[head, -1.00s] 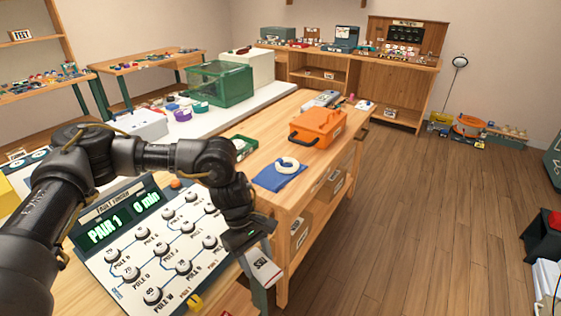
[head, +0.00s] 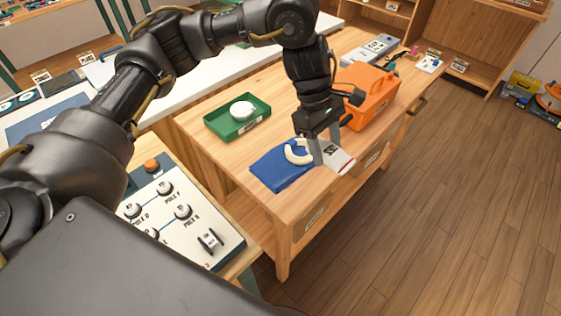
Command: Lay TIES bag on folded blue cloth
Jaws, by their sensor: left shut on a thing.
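My left gripper (head: 318,150) is shut on the white TIES bag (head: 336,157), which sticks out to the right of the fingers. The bag is above or beside the right edge of the folded blue cloth (head: 275,172); I cannot tell whether it touches anything. The cloth lies near the front edge of the wooden bench (head: 215,150). A cream ring-shaped item (head: 294,152) lies on the cloth, just left of the fingers and partly hidden by the gripper. My right gripper is not in view.
An orange toolbox (head: 368,95) stands right behind the gripper. A green tray (head: 228,125) with a white round item sits left of the cloth. A panel with knobs (head: 190,215) is at the front left. Bare wood lies between tray and cloth.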

